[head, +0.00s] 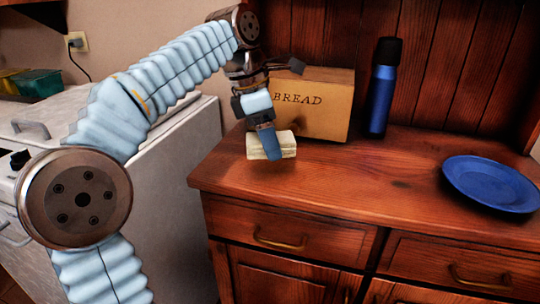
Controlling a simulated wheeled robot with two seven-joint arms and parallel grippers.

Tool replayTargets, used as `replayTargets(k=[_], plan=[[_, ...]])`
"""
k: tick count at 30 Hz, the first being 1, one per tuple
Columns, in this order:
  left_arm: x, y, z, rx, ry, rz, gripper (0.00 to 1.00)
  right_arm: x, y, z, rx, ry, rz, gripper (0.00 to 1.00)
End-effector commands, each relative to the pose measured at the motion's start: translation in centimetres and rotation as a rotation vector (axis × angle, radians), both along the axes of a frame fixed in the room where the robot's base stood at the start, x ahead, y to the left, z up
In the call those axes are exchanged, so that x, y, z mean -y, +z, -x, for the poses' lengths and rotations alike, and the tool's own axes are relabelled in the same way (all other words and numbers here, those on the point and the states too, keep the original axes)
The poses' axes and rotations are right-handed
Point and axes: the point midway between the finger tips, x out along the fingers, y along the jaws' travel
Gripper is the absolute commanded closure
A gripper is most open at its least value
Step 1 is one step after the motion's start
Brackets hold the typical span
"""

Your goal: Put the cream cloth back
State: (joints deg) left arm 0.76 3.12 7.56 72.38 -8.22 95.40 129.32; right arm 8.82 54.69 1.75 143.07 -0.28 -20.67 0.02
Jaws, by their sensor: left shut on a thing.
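The cream cloth (286,144) is a small folded stack at the left end of the wooden counter, in front of the bread box. My left gripper (268,142) points down and is shut on the cloth, with a blue finger across its front. A dark shadow lies on the counter below the cloth. I cannot tell whether the cloth touches the counter or hangs just above it. My right gripper is not in view.
The bread box (325,105) stands right behind the cloth. A blue bottle (381,95) stands right of it. A blue plate (490,183) lies at the right. The counter (370,195) is clear between cloth and plate. A white stove (165,180) stands left, beyond a gap.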

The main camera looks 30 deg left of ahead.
Motion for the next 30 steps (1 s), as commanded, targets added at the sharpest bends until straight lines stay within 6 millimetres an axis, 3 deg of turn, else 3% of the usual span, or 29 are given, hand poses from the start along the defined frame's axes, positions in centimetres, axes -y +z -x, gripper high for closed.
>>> replayTargets(k=[4,9,30], plan=[[-0.8,-2.2,-1.4,-0.006,0.002,0.000,0.59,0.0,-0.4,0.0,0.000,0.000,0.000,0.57],[-0.7,-4.7,-1.2,-0.003,0.000,0.000,0.59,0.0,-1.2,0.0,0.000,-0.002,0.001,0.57],[-0.6,-6.4,-1.2,-0.012,-0.001,-0.001,0.59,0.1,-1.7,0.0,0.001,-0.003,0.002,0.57]])
